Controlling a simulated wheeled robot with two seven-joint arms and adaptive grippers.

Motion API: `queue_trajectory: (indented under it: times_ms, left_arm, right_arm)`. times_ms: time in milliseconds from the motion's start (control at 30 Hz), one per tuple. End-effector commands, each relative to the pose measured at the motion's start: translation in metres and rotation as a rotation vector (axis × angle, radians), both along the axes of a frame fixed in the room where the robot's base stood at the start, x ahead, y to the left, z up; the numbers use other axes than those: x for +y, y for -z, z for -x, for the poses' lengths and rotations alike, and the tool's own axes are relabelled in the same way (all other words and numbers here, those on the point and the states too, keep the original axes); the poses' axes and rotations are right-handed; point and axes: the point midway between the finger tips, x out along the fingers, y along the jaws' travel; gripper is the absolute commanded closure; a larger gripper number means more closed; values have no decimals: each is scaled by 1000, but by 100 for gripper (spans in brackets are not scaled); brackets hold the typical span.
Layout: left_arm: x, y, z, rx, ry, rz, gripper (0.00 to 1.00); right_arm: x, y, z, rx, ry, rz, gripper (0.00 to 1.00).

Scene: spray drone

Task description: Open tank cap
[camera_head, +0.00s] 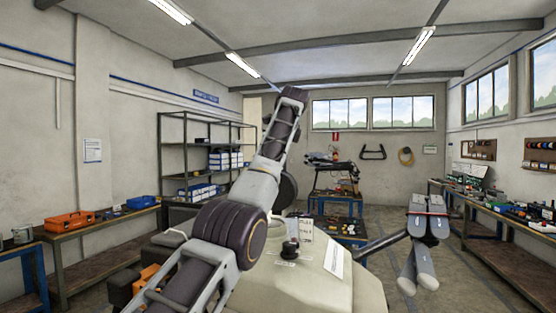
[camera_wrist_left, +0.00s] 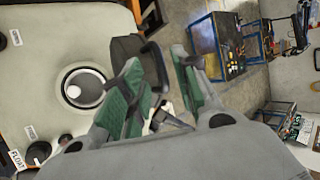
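The pale beige drone tank (camera_head: 312,285) stands in front of me, partly behind my left arm. In the left wrist view the tank top (camera_wrist_left: 60,30) shows a round black-rimmed opening (camera_wrist_left: 82,88) with a pale inside. A black knob (camera_wrist_left: 38,152) sits near a FLOAT label; a black knob also shows in the head view (camera_head: 290,249). My left gripper (camera_wrist_left: 155,60) is open, its green-padded fingers apart. A dark part with a black loop (camera_wrist_left: 127,48) is behind the fingers; I cannot tell whether it is the cap or whether they touch. My right gripper is out of view.
A folded drone arm (camera_head: 420,240) juts out to the right of the tank. A tool cart (camera_head: 338,222) stands behind it. Workbenches line both side walls, with an orange toolbox (camera_head: 69,221) on the left one. A shelf rack (camera_head: 186,150) stands at the back left.

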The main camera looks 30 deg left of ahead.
Motion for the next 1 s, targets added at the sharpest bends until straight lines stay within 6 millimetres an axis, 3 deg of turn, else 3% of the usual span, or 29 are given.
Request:
queue_trajectory:
  times_ms: [600,1000]
  left_arm:
    - [-48,-62,38,-1,2,-1,69]
    - [-56,-74,46,-2,1,0,69]
  right_arm:
    - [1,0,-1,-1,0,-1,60]
    - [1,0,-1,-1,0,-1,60]
